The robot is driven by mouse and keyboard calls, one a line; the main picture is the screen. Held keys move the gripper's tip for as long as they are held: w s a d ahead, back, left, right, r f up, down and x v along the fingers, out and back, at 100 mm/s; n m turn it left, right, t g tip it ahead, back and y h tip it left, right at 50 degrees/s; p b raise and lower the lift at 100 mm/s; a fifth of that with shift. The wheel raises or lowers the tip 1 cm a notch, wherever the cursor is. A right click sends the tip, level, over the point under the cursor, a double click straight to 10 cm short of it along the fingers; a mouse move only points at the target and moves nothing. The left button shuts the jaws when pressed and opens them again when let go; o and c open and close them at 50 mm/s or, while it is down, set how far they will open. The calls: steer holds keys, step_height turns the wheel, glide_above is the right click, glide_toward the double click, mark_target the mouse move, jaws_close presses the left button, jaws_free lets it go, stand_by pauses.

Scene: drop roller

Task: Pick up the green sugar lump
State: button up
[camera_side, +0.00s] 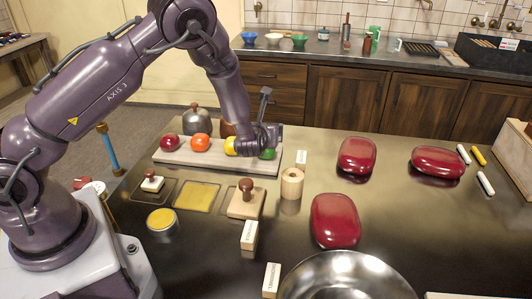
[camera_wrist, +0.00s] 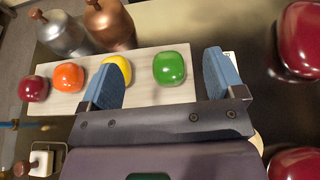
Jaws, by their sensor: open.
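The green sugar lump (camera_wrist: 169,68) is a glossy rounded block near the right end of a pale board (camera_wrist: 152,97). In the side view the green lump (camera_side: 268,154) is partly hidden by my gripper (camera_side: 258,143). In the wrist view my gripper (camera_wrist: 160,82) has its two blue fingers spread wide, with the green lump showing between them, nearer the right finger. The left finger overlaps the lower part of the yellow lump (camera_wrist: 119,68). The jaws are empty. I cannot tell how high the fingertips are above the board.
An orange lump (camera_side: 200,143) and a red lump (camera_side: 169,143) sit further left on the board. A silver stamp-like dome (camera_side: 197,121) stands behind. Dark red glossy blocks (camera_side: 357,155), a wooden roll (camera_side: 292,183) and a metal bowl (camera_side: 345,280) occupy the dark table.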

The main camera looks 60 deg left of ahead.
mark_target(269, 154)
step_height(269, 154, down, 7)
steer(key=shift+d+f, duration=0.1)
steer(key=x, duration=0.5)
steer(key=shift+w, duration=0.1)
steer(key=c, duration=1)
steer(key=shift+c, duration=0.2)
